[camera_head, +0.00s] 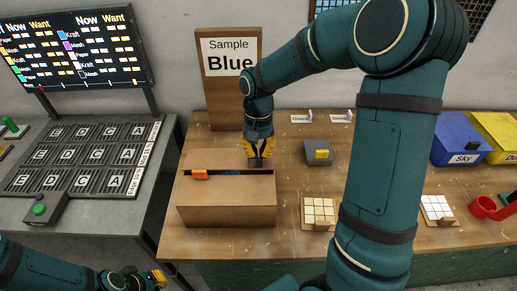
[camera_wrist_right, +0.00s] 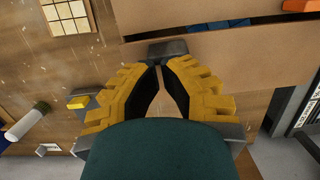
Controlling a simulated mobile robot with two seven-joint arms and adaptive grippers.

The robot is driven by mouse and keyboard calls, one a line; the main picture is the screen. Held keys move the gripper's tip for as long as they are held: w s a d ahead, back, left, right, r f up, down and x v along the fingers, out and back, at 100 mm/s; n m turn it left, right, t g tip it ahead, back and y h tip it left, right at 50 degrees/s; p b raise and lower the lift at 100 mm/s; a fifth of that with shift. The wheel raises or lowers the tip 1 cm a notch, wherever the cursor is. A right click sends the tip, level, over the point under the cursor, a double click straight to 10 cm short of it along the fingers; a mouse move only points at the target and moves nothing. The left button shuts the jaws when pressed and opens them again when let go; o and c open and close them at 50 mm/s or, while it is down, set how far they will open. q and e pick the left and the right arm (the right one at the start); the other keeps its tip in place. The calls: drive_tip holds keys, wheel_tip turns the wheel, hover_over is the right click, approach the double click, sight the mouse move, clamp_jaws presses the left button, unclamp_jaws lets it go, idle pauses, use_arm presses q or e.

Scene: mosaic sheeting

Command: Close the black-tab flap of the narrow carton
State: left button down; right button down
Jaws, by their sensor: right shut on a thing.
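The brown carton (camera_head: 227,211) stands on the wooden table, with a dark slit open between its two top flaps. An orange tab (camera_head: 200,175) is on the near flap; it also shows in the right wrist view (camera_wrist_right: 301,5). The far flap (camera_wrist_right: 270,62) carries the black tab (camera_wrist_right: 168,49) beside the slit. My right gripper (camera_head: 259,160) is over the carton's far right part, its yellow fingers shut on the black tab. Something blue shows inside the slit. My left gripper (camera_head: 158,278) is low at the bottom left, away from the carton; its finger opening is unclear.
A "Sample Blue" board (camera_head: 229,85) stands behind the carton. A grey block with a yellow piece (camera_head: 321,154) and tile sheets (camera_head: 319,212) lie to the right. Blue (camera_head: 456,136) and yellow bins stand far right. A grey console (camera_head: 80,190) is left. My right arm covers the table's middle.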

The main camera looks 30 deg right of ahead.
drive_tip(key=shift+s+a+f+t+b, duration=0.2)
drive_tip(key=shift+f+t+b, duration=0.25)
drive_tip(key=shift+b, duration=0.45)
drive_tip(key=shift+s+a+f+h, duration=0.15)
drive_tip(key=shift+s+f+h, duration=0.15)
drive_tip(key=shift+s+f, duration=0.05)
drive_tip(key=shift+r, duration=0.2)
drive_tip(key=shift+r+p, duration=0.55)
drive_tip(key=shift+r, duration=0.15)
drive_tip(key=shift+w+r+p, duration=0.1)
drive_tip(key=shift+r+p, duration=0.2)
wheel_tip(320, 180, up, 4)
drive_tip(key=p, duration=0.3)
drive_tip(key=shift+f, duration=0.2)
wheel_tip(320, 180, up, 10)
drive_tip(key=shift+f+p, duration=0.15)
drive_tip(key=shift+p, duration=0.3)
